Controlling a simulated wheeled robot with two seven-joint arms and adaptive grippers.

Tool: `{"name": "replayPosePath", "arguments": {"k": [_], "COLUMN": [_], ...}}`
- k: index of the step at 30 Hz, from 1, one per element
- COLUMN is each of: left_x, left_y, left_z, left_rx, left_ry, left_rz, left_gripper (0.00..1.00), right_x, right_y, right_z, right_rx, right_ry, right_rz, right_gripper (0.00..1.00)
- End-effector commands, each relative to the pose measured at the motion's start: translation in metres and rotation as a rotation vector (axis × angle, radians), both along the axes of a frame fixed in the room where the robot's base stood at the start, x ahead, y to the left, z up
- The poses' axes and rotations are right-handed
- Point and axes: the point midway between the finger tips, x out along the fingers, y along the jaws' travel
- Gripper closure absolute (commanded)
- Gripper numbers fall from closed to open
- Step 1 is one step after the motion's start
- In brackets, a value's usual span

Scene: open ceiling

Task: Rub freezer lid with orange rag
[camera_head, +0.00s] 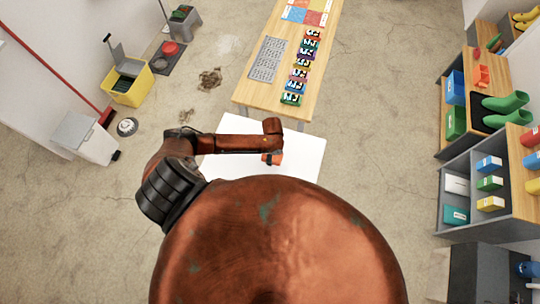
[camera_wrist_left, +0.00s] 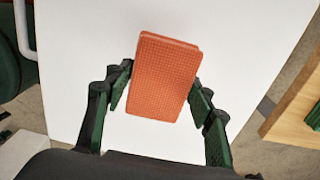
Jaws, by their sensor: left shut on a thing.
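The orange rag (camera_wrist_left: 166,76) is a textured, block-like rectangle in the left wrist view. My left gripper (camera_wrist_left: 161,82) is shut on it, with a dark green finger against each side. In the head view a small part of the rag (camera_head: 273,159) shows below the end of my left arm, over the white freezer lid (camera_head: 305,155). The lid also fills much of the left wrist view (camera_wrist_left: 80,70) behind the rag. I cannot tell whether the rag touches the lid. My body hides the near part of the lid. My right gripper is not in view.
A wooden table (camera_head: 259,91) with several coloured boxes stands just beyond the lid. A yellow bucket (camera_head: 128,86) and a white bin (camera_head: 88,138) stand at left. Shelves (camera_head: 519,160) with boots and boxes line the right. The floor between is mostly clear.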

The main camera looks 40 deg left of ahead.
Motion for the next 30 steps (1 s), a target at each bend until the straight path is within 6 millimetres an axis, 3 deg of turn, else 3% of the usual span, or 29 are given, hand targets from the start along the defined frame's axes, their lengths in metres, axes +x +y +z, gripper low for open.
{"name": "replayPosePath", "arguments": {"k": [12, 30], "left_x": [0.005, 0.004], "left_y": [-0.005, -0.007], "left_z": [0.033, 0.034], "left_rx": [0.001, -0.002], "left_ry": [-0.002, -0.002], "left_rz": [-0.014, -0.007], "left_gripper": [0.73, 0.73], "right_x": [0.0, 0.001], "right_y": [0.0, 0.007], "right_z": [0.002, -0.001], "right_rx": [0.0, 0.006], "right_ry": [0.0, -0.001], "right_rz": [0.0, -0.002], "right_gripper": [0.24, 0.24]}}
